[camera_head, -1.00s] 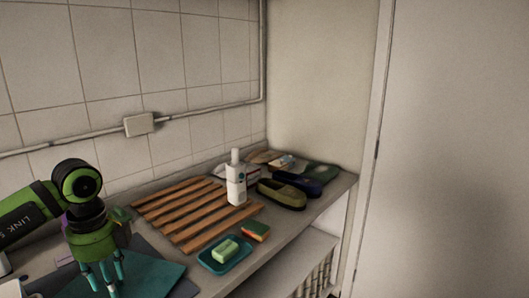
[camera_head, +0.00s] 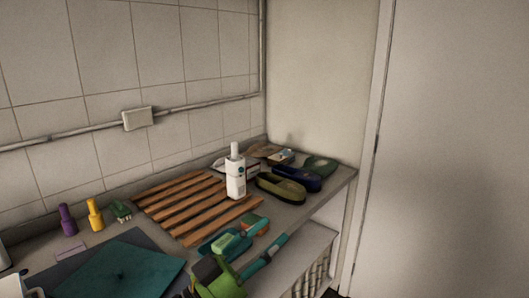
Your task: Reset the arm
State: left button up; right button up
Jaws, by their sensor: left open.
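My left gripper (camera_head: 268,243) is at the bottom centre, seen from above, with its green and black body low in the view. A teal finger reaches up and right past the counter's front edge. The gripper is open, and I see nothing held in it. It is just in front of the teal soap dish (camera_head: 207,246) with a green soap bar (camera_head: 224,243), and partly covers that area. I cannot tell whether it touches the dish. My right gripper is not in view.
A wooden slatted rack (camera_head: 190,205), a white bottle (camera_head: 235,178), an orange and green sponge (camera_head: 249,223) and olive shoe (camera_head: 280,189) are on the counter. Purple (camera_head: 67,219) and yellow (camera_head: 95,214) bottles stand at left behind a teal cloth (camera_head: 120,274). Room above is free.

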pick_arm(q)
jog(key=w+a+f+n+t+y, duration=0.3)
jog(key=a+f+n+t+y, duration=0.4)
jog(key=n+y, duration=0.35)
jog(key=s+a+f+n+g+y, duration=0.3)
jog(key=a+f+y, duration=0.15)
jog(key=f, duration=0.35)
jog(key=s+a+f+n+g+y, duration=0.3)
jog(key=a+f+g, duration=0.15)
jog(key=f, duration=0.25)
jog(key=s+a+f+g, duration=0.2)
jog(key=s+f+g, duration=0.4)
jog(key=s, duration=0.4)
jog(key=s+a+f+g, duration=0.2)
jog(key=s+f+g, duration=0.1)
jog(key=s+f, duration=0.65)
notch_tip(320, 180, down, 22)
jog(key=s+g, duration=0.1)
jog(key=s, duration=0.2)
jog(key=s+a+f+g, duration=0.1)
jog(key=s+a+f, duration=0.1)
jog(key=s+f, duration=1.1)
jog(key=shift+s+a+f+m+y, duration=0.15)
jog(key=shift+s+a+m+y, duration=0.25)
jog(key=shift+s, duration=0.8)
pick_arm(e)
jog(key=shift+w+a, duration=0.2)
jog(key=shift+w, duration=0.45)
